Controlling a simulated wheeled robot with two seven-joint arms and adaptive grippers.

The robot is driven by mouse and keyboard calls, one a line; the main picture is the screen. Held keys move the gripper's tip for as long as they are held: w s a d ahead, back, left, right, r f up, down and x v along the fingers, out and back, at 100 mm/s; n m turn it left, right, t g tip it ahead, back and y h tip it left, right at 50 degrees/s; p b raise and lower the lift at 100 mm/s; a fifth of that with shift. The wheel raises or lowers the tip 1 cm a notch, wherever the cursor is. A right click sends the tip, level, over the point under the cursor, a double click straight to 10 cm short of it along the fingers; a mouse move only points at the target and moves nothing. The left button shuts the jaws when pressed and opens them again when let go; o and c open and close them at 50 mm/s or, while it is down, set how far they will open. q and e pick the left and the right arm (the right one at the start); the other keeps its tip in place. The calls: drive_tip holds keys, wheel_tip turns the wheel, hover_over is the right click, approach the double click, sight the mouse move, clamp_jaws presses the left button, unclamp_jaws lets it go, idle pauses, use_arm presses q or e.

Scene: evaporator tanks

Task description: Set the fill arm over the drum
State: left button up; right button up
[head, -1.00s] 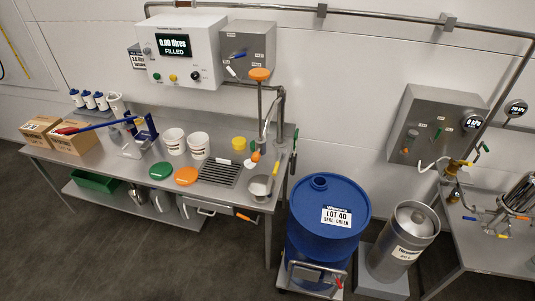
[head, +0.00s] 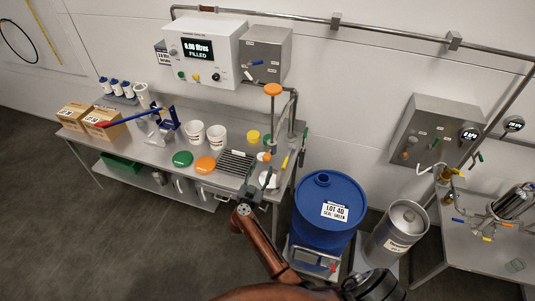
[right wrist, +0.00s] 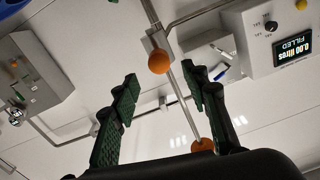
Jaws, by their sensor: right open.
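The fill arm is a thin grey upright pipe with an orange knob (head: 272,89) on top, at the right end of the bench. A smaller orange ball (head: 266,157) shows near its lower end, over the bench, left of the drum. The blue drum (head: 322,215), labelled LOT 40 SEAL GREEN, stands on the floor right of the bench, with a round neck (head: 322,179) on top. My right gripper (head: 262,180) is open near the lower end of the fill arm. In the right wrist view, a grey pipe with orange balls (right wrist: 158,60) shows beyond the open fingers (right wrist: 160,95). My left gripper is not in view.
The filling control box (head: 208,48) reads 0.00 litres FILLED. White tubs (head: 217,136), green and orange lids (head: 205,165) and a drain grate (head: 236,165) lie on the bench. A steel keg (head: 400,228) stands right of the drum.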

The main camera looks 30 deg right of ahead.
sight(265, 161)
drive_tip(key=x, duration=0.7)
drive_tip(key=shift+w+d+f, duration=0.1)
drive_tip(key=shift+w+d, duration=0.1)
drive_tip(key=shift+c, duration=0.4)
clamp_jaws()
